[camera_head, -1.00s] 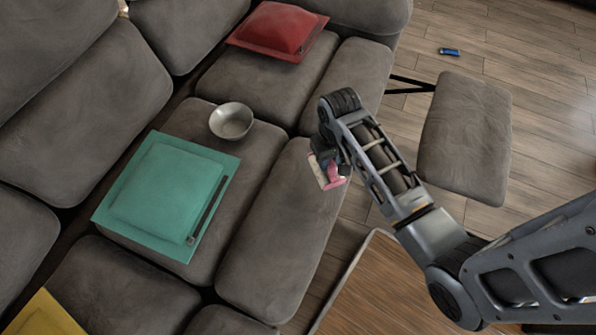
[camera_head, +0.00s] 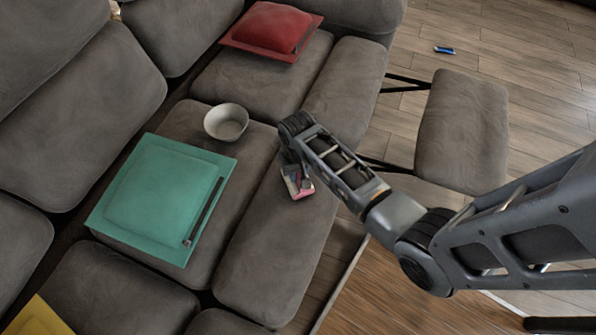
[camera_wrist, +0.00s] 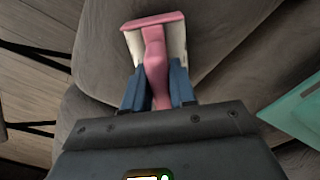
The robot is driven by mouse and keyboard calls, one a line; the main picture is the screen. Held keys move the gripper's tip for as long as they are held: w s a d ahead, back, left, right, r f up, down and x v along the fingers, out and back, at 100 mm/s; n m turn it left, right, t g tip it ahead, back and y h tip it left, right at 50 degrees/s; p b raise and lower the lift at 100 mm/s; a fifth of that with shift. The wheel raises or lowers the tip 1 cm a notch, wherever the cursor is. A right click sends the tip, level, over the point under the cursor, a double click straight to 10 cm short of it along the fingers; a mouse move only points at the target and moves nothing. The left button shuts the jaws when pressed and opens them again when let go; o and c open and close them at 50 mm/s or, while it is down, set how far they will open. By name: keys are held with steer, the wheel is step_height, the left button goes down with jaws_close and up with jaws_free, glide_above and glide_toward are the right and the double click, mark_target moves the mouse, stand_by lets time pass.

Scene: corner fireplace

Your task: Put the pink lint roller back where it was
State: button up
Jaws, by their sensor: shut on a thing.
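The pink lint roller (camera_wrist: 154,50) has a pink handle and a pale roller head. In the wrist view its handle runs between the blue fingers of my gripper (camera_wrist: 158,88), which is shut on it. In the head view the lint roller (camera_head: 302,189) shows as a small pink and white piece below my gripper (camera_head: 296,172), over the front part of the grey sofa seat (camera_head: 276,240). I cannot tell whether the roller touches the cushion. Part of the handle is hidden by my gripper.
A grey bowl (camera_head: 226,122) and a teal cushion (camera_head: 155,198) lie on the sofa left of my gripper. A red cushion (camera_head: 272,30) is farther back. A footrest (camera_head: 463,130) stands at right. A blue object (camera_head: 444,50) lies on the floor. A wooden table (camera_head: 385,300) is near front.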

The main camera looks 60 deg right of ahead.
steer(key=shift+f, duration=0.1)
steer(key=o, duration=0.9)
steer(key=shift+o, duration=0.2)
step_height(320, 180, up, 12)
steer(key=p, duration=0.1)
steer(key=shift+p, duration=0.3)
steer(key=shift+s, duration=0.1)
